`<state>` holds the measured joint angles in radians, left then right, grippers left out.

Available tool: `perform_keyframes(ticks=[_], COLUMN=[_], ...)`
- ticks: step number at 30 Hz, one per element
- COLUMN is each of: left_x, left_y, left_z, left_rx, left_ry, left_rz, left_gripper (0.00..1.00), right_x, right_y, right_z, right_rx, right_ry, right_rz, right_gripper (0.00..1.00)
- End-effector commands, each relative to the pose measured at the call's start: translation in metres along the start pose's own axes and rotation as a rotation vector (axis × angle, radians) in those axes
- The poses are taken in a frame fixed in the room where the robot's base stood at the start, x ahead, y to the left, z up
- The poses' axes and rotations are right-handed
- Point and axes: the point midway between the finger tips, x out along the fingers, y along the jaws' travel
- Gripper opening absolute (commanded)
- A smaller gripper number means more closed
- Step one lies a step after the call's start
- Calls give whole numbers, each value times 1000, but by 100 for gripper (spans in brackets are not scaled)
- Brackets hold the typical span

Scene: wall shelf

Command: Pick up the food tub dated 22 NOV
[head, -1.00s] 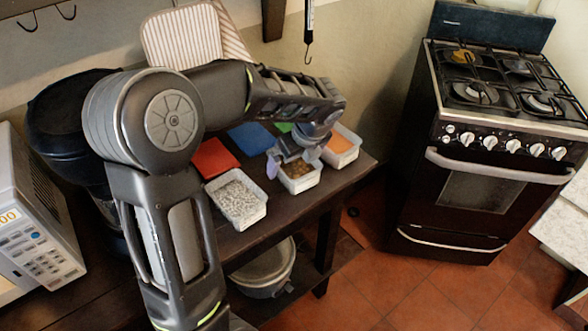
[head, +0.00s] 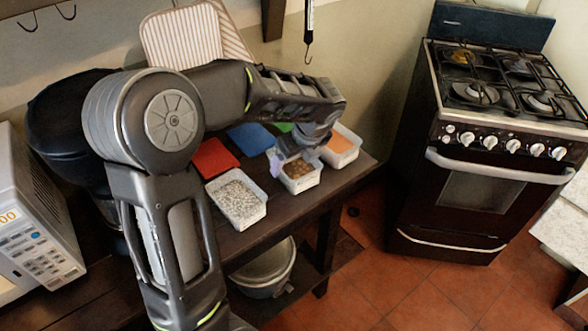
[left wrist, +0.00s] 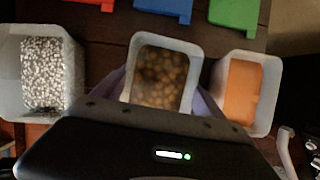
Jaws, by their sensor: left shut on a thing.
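Three open white tubs stand in a row on the dark table. The middle tub (head: 303,185) holds brown round pieces, and these also show in the left wrist view (left wrist: 160,78). The left tub (head: 240,208) holds grey-white speckled pieces. The right tub (head: 343,157) has orange contents. No date can be read on any tub. My left gripper (head: 294,158) is over the middle tub, its lilac fingers on either side, shut on it. The tub appears level; I cannot tell whether it is clear of the table. My right gripper is not in view.
Red (head: 214,158), blue (head: 251,138) and green (head: 285,127) flat pieces lie behind the tubs. A microwave (head: 40,225) is at the left. A stove (head: 490,150) stands apart at the right. A pot (head: 262,272) sits on the shelf below.

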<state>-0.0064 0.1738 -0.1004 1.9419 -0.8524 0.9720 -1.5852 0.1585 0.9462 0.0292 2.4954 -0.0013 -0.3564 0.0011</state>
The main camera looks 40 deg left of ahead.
Motion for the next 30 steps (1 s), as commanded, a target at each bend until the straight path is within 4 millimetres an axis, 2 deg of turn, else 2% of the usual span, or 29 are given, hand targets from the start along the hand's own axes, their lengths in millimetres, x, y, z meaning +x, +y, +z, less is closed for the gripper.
perform_keyframes(ticks=[17, 30], left_x=[-8, -44], left_y=[-1, -1], left_z=[4, 19], left_rx=[-1, -2], left_ry=[-2, -2], left_rz=[-2, -3], left_gripper=[26, 26], right_x=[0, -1], right_y=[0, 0], right_z=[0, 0], right_rx=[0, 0], right_ry=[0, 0], right_rz=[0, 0], right_gripper=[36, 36])
